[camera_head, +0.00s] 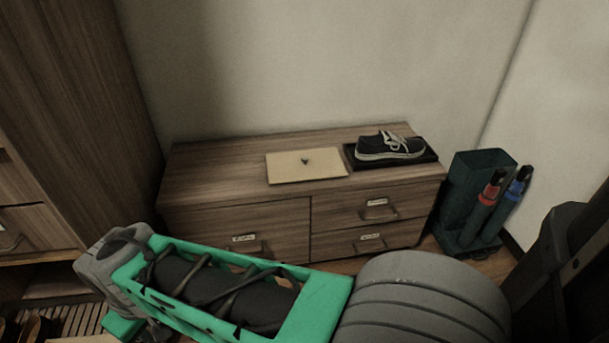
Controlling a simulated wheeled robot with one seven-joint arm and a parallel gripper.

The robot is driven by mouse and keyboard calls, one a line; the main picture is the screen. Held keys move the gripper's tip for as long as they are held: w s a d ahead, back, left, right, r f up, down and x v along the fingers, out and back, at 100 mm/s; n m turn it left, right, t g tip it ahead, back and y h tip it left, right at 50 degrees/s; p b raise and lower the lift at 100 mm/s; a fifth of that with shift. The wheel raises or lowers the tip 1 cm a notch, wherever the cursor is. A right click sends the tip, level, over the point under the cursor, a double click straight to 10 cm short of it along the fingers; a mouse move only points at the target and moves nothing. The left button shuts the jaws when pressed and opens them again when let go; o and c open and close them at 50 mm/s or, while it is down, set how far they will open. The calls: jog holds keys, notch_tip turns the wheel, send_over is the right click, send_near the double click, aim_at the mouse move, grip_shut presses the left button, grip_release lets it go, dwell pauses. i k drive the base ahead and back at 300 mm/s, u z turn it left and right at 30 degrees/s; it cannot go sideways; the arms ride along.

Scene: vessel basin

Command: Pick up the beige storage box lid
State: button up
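The beige storage box lid (287,168) lies flat on top of the wooden drawer cabinet (205,180), near its front edge. It is a thin rectangle with a small dark knob at its middle. My arm, with green and grey links, crosses the lower part of the head view in front of the cabinet. My gripper's fingers cannot be made out in this view. Nothing is seen touching the lid.
A dark shoe (390,147) sits on a black tray (429,157) just right of the lid. A dark green umbrella stand (462,200) with umbrellas stands right of the cabinet. A tall wooden cupboard (75,90) is at left. The cabinet top left of the lid is clear.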

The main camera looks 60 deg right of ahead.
aim_at(326, 162)
jog(key=u, duration=1.95)
jog(key=k, duration=1.15)
jog(key=z, duration=1)
